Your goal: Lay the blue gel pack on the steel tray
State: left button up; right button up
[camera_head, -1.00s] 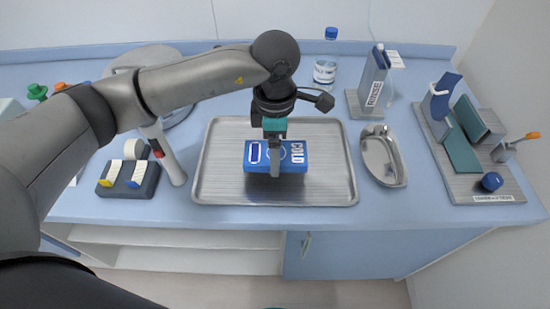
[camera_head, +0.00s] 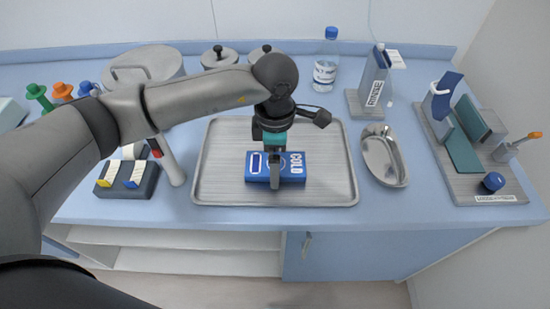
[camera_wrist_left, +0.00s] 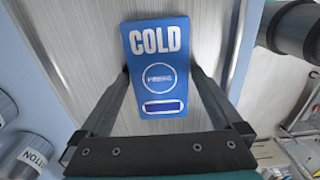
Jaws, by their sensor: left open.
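The blue gel pack (camera_head: 296,168), marked COLD, lies flat on the steel tray (camera_head: 222,150). It also shows in the left wrist view (camera_wrist_left: 158,98) with the brushed tray (camera_wrist_left: 95,55) under it. My left gripper (camera_head: 275,183) points down over the middle of the pack. Its fingers stand one on each side of the pack, open. The gripper hides part of the pack in the head view. My right gripper is not in view.
A steel kidney dish (camera_head: 383,160) stands right of the tray. A bottle (camera_head: 325,70) and lidded pots stand behind.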

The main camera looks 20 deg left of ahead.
pick_arm(q)
jog(key=shift+r, duration=0.25)
notch_tip(320, 180, up, 12)
jog(key=p, duration=0.1)
jog(key=shift+s+f, duration=0.1)
jog(key=shift+f, duration=0.05)
dwell(0.4)
